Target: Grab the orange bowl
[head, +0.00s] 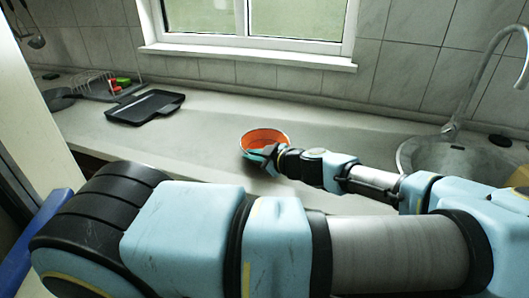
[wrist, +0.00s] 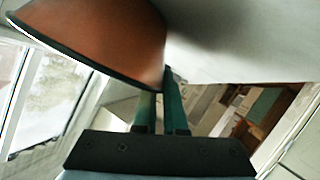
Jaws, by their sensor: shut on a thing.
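The orange bowl (head: 265,138) is on the counter in the head view, with a pale outer wall and an orange inside. My gripper (head: 262,154) is at the bowl's near side, over its near rim. In the wrist view the bowl (wrist: 100,35) fills the upper left, with a dark rim edge. The two green fingers of my gripper (wrist: 163,85) are close together at the bowl's edge and shut on it. The exact contact at the fingertips is partly hidden.
A black tray (head: 145,107) lies at the left on the counter (head: 205,125). A dish rack (head: 92,84) with red and green items is behind it. The sink (head: 450,158) and its tap (head: 478,75) are at the right. The counter around the bowl is clear.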

